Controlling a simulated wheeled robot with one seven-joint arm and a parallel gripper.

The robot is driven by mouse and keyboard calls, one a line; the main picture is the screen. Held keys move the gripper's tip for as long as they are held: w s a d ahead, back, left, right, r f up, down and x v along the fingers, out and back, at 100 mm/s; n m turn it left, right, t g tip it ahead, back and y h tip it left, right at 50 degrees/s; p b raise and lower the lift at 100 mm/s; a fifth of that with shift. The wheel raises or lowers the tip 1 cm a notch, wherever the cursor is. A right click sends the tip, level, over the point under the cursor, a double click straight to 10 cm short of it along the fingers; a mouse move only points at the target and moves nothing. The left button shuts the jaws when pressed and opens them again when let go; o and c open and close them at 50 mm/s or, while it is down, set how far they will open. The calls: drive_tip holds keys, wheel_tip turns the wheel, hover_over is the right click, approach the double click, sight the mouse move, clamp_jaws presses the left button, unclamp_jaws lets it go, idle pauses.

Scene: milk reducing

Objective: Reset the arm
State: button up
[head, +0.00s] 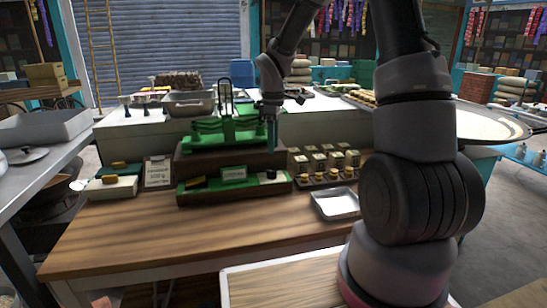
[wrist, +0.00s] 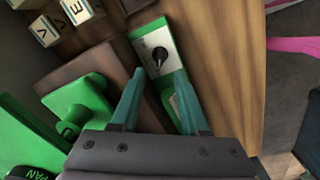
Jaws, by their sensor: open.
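My gripper (head: 271,128) hangs over the right side of a green scale (head: 222,130) in the head view. Its two teal fingers are apart with nothing between them, as the wrist view (wrist: 160,80) shows. The scale sits on a dark wooden box (head: 225,160) on the wooden table (head: 200,235). In front is a green-edged tray (head: 215,192) with a small label and a small black item at its right end. In the wrist view a white plate with a black knob-like item (wrist: 158,56) lies beyond the fingertips, apart from them.
Several lettered blocks (head: 322,160) stand right of the scale, behind a metal tray (head: 336,204). A white sign (head: 158,171) and a white box (head: 111,187) stand at left. The table's front is mostly clear. A metal counter (head: 40,130) borders the left.

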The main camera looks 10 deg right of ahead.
drive_tip(key=shift+r, duration=1)
drive_tip(key=s+d+r+m+t+y, duration=0.1)
drive_tip(key=s+d+r+m+t, duration=0.1)
drive_tip(key=s+r+m, duration=0.6)
drive_tip(key=s+d+r+m+t+y, duration=0.1)
drive_tip(key=s+d+r+m+t, duration=0.2)
drive_tip(key=s+r, duration=1)
drive_tip(key=s+m+t, duration=0.1)
drive_tip(key=m+t, duration=0.1)
drive_tip(key=m, duration=0.3)
drive_tip(key=shift+s+d, duration=0.15)
drive_tip(key=shift+s, duration=0.15)
